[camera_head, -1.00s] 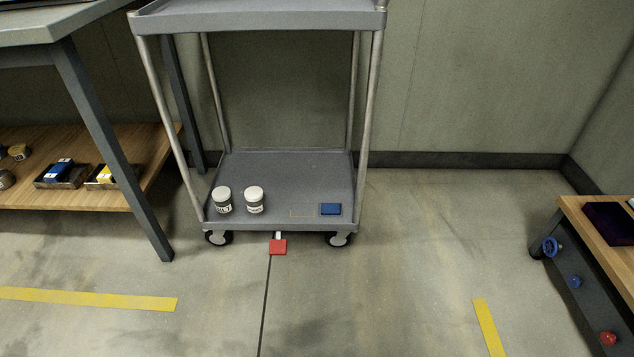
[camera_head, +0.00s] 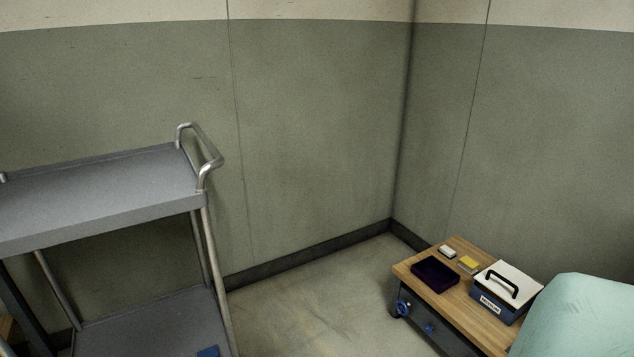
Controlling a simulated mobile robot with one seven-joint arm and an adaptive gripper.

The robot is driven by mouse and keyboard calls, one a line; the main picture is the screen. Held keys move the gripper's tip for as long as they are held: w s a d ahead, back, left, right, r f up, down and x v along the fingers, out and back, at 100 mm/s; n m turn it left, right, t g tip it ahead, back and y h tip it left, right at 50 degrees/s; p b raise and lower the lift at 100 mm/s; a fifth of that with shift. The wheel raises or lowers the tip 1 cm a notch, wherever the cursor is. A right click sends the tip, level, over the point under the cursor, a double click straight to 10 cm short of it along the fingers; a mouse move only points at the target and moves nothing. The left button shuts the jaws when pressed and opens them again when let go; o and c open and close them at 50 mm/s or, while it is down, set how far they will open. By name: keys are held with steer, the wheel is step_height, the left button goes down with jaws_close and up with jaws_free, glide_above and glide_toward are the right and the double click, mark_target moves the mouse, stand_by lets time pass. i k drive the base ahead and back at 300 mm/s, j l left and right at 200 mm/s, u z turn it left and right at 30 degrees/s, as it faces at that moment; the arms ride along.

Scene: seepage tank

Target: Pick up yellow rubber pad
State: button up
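A small yellow pad (camera_head: 468,264) lies on the wooden top of a low bench at the lower right. It sits between a small white-topped block and a blue box with a white lid. It looks partly edged by a paler or darker holder, too small to make out. My gripper is not in view.
The low bench (camera_head: 404,270) also bears a dark purple tray (camera_head: 435,275), the white-topped block (camera_head: 447,251) and the lidded box (camera_head: 507,288). A pale green rounded shape (camera_head: 580,318) covers its right end. A grey cart (camera_head: 100,200) stands left, with bare floor (camera_head: 310,310) between.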

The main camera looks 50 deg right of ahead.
mark_target(473, 264)
steer(key=z, duration=2.35)
steer(key=i, duration=0.1)
